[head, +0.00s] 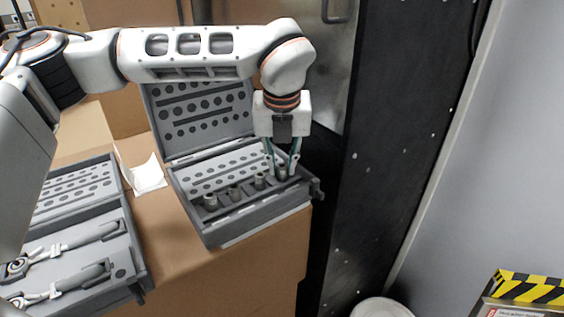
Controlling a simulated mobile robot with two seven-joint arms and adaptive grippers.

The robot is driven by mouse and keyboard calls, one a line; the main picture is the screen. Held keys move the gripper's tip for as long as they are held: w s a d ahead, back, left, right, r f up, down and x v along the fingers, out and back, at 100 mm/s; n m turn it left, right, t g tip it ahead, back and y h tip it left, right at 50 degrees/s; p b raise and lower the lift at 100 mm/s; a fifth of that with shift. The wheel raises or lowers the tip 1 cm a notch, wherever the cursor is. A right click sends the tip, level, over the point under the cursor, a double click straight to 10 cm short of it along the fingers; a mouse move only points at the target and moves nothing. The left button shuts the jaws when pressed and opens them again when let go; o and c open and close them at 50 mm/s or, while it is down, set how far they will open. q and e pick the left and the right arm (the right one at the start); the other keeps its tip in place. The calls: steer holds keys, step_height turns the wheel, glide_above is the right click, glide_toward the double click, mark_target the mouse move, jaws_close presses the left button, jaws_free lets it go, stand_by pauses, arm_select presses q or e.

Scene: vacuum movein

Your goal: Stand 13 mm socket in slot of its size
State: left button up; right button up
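An open grey socket case (262,222) stands on a cardboard box, its lid raised at the back. Several metal sockets stand in a row along its front part. My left gripper (282,168) points down at the right end of that row. Its two fingers are on either side of the rightmost socket (282,173). I cannot tell whether they touch it. The other sockets (235,194) stand to its left. Size marks are too small to read, so I cannot tell which is the 13 mm one. My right gripper is out of view.
A second grey case (137,262) with ratchet-like tools lies open at the left. A white paper (146,176) lies between the cases. A dark panel (385,150) rises close to the right of the socket case. A white round object (382,308) is low at the bottom.

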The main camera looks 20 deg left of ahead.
arm_select(q)
steer(key=shift+r, duration=0.1)
steer(key=shift+r, duration=0.25)
steer(key=v, duration=1.1)
steer(key=shift+s+r, duration=0.2)
steer(key=shift+r, duration=0.15)
steer(key=shift+d, duration=0.1)
steer(key=shift+s, duration=0.1)
